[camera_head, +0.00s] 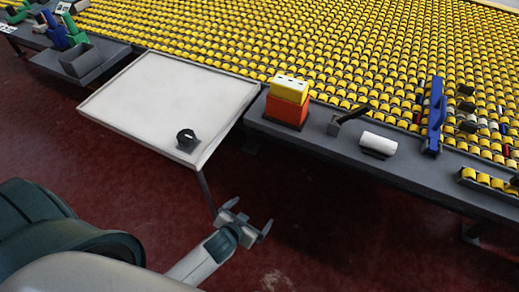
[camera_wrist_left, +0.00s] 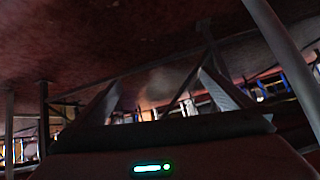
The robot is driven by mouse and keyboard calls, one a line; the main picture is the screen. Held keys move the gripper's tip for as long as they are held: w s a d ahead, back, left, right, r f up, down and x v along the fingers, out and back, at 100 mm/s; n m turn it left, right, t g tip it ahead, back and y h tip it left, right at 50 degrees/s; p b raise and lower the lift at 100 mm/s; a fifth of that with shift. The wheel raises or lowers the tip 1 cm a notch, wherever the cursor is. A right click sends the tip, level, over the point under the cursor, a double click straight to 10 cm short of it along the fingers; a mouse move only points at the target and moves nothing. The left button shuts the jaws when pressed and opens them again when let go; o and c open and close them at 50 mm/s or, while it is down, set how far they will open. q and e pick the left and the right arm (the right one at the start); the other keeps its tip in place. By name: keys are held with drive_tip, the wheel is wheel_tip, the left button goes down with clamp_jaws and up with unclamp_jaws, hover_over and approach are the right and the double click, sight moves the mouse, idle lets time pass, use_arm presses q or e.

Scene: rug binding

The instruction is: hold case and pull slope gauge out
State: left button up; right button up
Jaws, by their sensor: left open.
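An orange case (camera_head: 286,111) stands upright on the grey shelf along the front of the rug frame, right of the white tray table. A yellow block with dark marks on top (camera_head: 289,88), seemingly the slope gauge, sits in the case and sticks out above it. My left gripper (camera_head: 250,216) is open and empty, low over the red floor, in front of the shelf and well apart from the case. Its two spread fingers show in the left wrist view (camera_wrist_left: 158,92), with nothing between them. My right gripper is not in view.
Right of the case are a dark-handled tool (camera_head: 348,119), a white roll (camera_head: 379,144) and a blue tool (camera_head: 436,115). Yellow rolls fill the area behind. The wrist view shows table legs.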

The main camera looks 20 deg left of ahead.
use_arm(q)
wheel_tip(320, 180, up, 34)
drive_tip(key=w+d+n+t+b, duration=0.1)
drive_tip(key=w+t+b, duration=0.1)
drive_tip(key=t, duration=0.6)
drive_tip(key=shift+w+d+n+h, duration=0.15)
drive_tip(key=shift+d+n+h, duration=0.15)
drive_tip(key=shift+d+n, duration=0.1)
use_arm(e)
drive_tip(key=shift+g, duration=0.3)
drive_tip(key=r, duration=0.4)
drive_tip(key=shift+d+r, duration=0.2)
use_arm(q)
drive_tip(key=shift+w+f, duration=0.15)
drive_tip(key=shift+w, duration=0.05)
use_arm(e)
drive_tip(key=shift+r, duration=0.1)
